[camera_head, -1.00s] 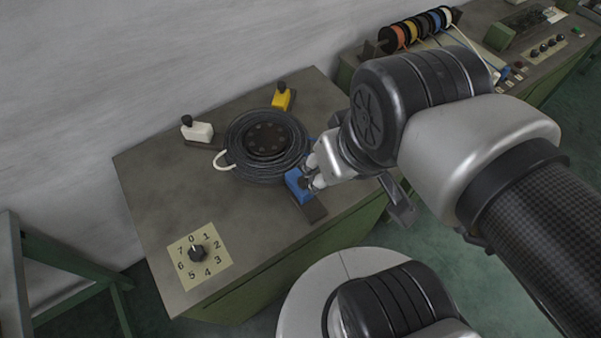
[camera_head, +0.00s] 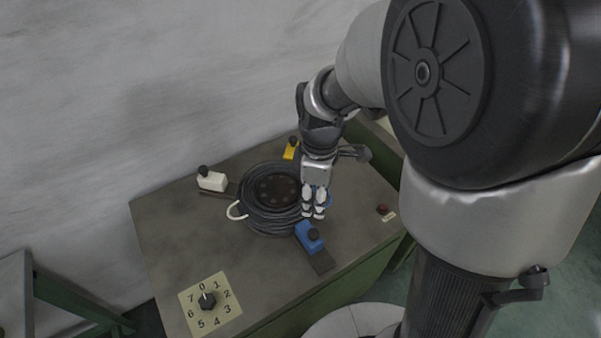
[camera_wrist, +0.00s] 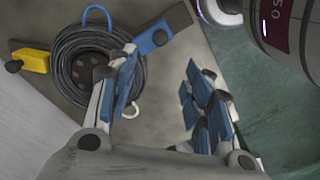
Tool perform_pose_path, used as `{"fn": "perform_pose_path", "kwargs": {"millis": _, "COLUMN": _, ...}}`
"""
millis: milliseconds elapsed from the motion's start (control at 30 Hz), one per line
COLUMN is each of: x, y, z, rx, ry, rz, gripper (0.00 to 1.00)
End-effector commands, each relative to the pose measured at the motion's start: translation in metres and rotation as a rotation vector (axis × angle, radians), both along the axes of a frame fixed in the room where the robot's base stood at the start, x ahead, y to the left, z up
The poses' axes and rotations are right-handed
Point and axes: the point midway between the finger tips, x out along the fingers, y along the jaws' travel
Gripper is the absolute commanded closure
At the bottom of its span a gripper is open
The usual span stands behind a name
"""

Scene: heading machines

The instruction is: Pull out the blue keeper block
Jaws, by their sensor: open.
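The blue keeper block (camera_head: 307,237) with a black knob sits on a dark rail (camera_head: 322,262) at the front edge of the black cable coil (camera_head: 262,222). It also shows in the wrist view (camera_wrist: 146,43), at the coil's rim; I cannot tell whether it touches the coil. My gripper (camera_head: 314,212) points down just behind the block, over the coil's right edge. In the wrist view its fingers (camera_wrist: 165,98) are spread with nothing between them, and the block lies beyond the left finger.
A white block (camera_head: 211,182) and a yellow block (camera_head: 291,152) stand around the coil. A white cable end (camera_head: 236,211) sticks out left. A numbered dial (camera_head: 208,300) lies at the front left and a red button (camera_head: 382,209) at the right.

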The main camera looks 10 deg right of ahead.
Motion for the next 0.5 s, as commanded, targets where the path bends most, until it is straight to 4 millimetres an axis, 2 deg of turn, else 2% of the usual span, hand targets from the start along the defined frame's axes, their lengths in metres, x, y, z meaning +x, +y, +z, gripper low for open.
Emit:
{"fn": "perform_pose_path", "kwargs": {"millis": 33, "x": -0.001, "y": 0.000, "z": -0.012, "rx": 0.000, "ry": 0.006, "rz": -0.001, "gripper": 0.54}}
{"fn": "perform_pose_path", "kwargs": {"millis": 500, "x": -0.002, "y": 0.000, "z": -0.114, "rx": 0.000, "ry": 0.006, "rz": -0.003, "gripper": 0.54}}
